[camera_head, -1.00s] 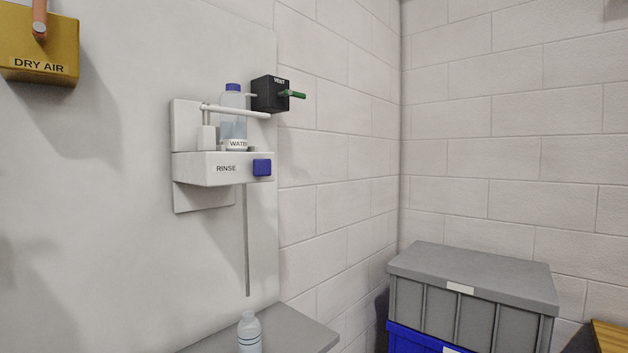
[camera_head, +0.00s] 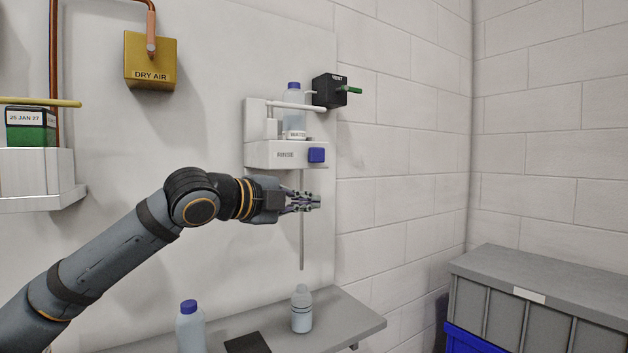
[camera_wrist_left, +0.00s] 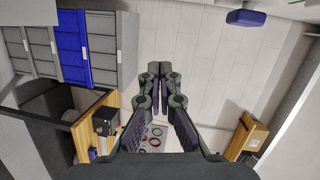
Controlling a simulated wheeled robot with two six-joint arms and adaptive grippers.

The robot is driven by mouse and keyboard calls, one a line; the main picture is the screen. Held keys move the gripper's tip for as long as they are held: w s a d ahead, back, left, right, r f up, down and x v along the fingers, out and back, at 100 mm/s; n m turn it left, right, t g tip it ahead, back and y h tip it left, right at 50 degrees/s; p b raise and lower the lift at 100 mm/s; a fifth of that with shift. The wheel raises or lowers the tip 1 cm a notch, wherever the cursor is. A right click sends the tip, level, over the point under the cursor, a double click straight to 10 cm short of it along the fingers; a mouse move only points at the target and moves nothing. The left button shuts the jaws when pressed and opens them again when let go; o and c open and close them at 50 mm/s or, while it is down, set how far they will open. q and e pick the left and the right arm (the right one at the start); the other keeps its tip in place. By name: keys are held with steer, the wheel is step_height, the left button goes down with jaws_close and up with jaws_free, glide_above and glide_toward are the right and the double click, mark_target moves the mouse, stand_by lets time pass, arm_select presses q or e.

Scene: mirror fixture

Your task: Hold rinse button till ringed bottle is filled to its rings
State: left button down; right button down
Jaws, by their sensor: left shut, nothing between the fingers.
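The blue rinse button (camera_head: 316,155) is on the front of the white rinse unit (camera_head: 262,155) on the wall. My left gripper (camera_head: 318,201) is shut and empty, below the button and apart from it in the picture. In the left wrist view, its fingers (camera_wrist_left: 160,75) are together, and a blue block that looks like the button (camera_wrist_left: 245,18) is at the top right. The ringed bottle (camera_head: 301,312) stands upright and open on the grey shelf, below the thin rinse tube (camera_head: 302,245). I cannot tell its water level. My right gripper is not in view.
A clear WATER bottle (camera_head: 294,122) sits in the unit beside a black box (camera_head: 328,91) with a green lever. A blue-capped bottle (camera_head: 189,330) and a dark pad (camera_head: 247,343) are on the shelf (camera_head: 350,318). Grey crates (camera_head: 545,285) stand at right.

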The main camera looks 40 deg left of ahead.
mark_target(314, 155)
arm_select(q)
steer(key=s+r+m+t, duration=0.1)
steer(key=s+r+t, duration=0.1)
steer(key=s+r, duration=0.55)
steer(key=w+p, duration=0.3)
steer(key=w, duration=0.1)
steer(key=w+a+r+p, duration=0.1)
steer(key=w+p, duration=0.7)
steer(key=w, duration=0.1)
steer(key=shift+w+a+r, duration=0.1)
steer(key=shift+a+r, duration=0.1)
steer(key=shift+a, duration=0.15)
steer(key=shift+w+a, duration=0.2)
steer(key=shift+a, duration=0.35)
steer(key=shift+d, duration=0.1)
